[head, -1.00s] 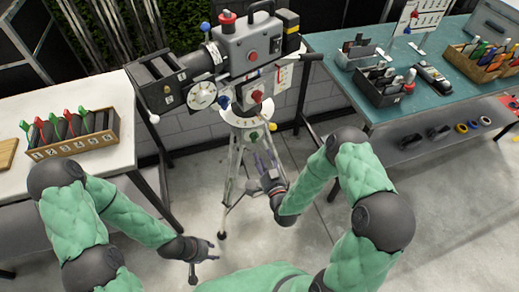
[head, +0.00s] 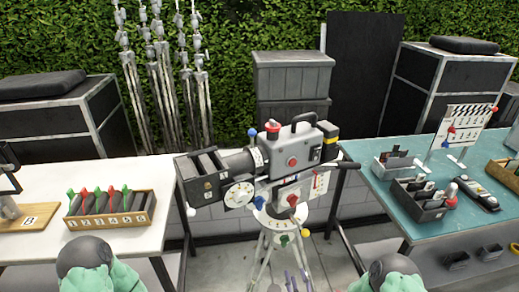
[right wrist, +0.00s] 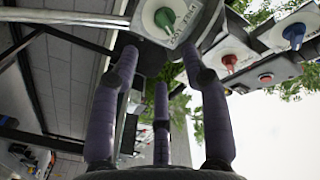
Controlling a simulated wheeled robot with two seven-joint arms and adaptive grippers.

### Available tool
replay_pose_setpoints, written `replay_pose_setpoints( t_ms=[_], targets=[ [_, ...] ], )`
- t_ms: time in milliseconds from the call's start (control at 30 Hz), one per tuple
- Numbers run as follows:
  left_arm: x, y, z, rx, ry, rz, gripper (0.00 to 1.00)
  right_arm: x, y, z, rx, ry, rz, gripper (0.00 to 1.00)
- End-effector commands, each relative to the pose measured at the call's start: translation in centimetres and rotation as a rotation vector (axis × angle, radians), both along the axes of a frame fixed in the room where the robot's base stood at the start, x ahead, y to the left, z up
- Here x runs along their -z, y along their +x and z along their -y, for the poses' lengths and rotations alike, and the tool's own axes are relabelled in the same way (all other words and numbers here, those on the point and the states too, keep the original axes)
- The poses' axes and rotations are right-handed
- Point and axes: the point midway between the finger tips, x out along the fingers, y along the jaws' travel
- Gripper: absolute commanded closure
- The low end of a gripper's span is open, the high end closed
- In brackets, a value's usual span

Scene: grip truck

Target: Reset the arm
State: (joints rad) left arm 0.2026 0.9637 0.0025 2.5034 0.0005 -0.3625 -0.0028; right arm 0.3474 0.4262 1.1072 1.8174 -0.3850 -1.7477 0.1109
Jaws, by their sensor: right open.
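My right gripper (head: 292,282) shows only its purple fingertips at the bottom edge of the head view, in front of the tripod legs. In the right wrist view its fingers (right wrist: 160,70) stand apart with nothing between them. They point up towards the underside of the film camera, where a green knob (right wrist: 165,18) shows close by. I cannot tell whether they touch anything. The grey film camera (head: 290,155) stands upright on its tripod (head: 263,258). My left gripper is out of view; only part of the left arm shows at the bottom left.
A white table (head: 30,175) on the left holds a wooden rack (head: 110,212) of handled items. A teal table (head: 390,195) on the right holds grey caddies (head: 420,200) and a slate board (head: 465,128). Black cases and stands line the hedge behind.

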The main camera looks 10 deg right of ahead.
Motion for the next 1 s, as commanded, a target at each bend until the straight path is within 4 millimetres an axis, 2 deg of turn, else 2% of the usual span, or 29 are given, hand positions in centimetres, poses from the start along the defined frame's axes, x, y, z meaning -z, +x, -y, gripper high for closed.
replay_pose_setpoints(
  t_ms=[67, 167, 267, 367, 467, 633, 800, 900, 1000],
  targets=[
    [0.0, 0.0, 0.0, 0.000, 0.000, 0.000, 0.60, 0.6, 0.1, -0.2, -0.010, -0.003, -0.030, 0.54],
    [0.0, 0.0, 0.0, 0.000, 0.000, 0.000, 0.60, 2.4, 0.4, -0.8, -0.039, -0.014, -0.133, 0.54],
    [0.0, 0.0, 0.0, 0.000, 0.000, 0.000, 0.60, 5.4, 0.2, -1.7, -0.089, -0.032, -0.299, 0.54],
    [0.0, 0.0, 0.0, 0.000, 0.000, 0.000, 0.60, 8.7, -1.0, -2.8, -0.148, -0.047, -0.494, 0.54],
    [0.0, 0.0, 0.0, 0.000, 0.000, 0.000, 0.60, 11.5, -3.3, -3.9, -0.210, -0.056, -0.688, 0.54],
    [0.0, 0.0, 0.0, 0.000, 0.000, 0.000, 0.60, 14.9, -8.9, -5.7, -0.322, -0.056, -1.012, 0.54],
    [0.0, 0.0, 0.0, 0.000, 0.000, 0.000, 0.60, 16.0, -14.8, -7.0, -0.419, -0.040, -1.274, 0.54],
    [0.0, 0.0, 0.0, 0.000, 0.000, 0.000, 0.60, 16.0, -17.2, -7.5, -0.456, -0.030, -1.371, 0.54],
    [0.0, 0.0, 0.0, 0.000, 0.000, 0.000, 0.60, 15.9, -18.5, -7.7, -0.478, -0.024, -1.425, 0.54]
  ],
)
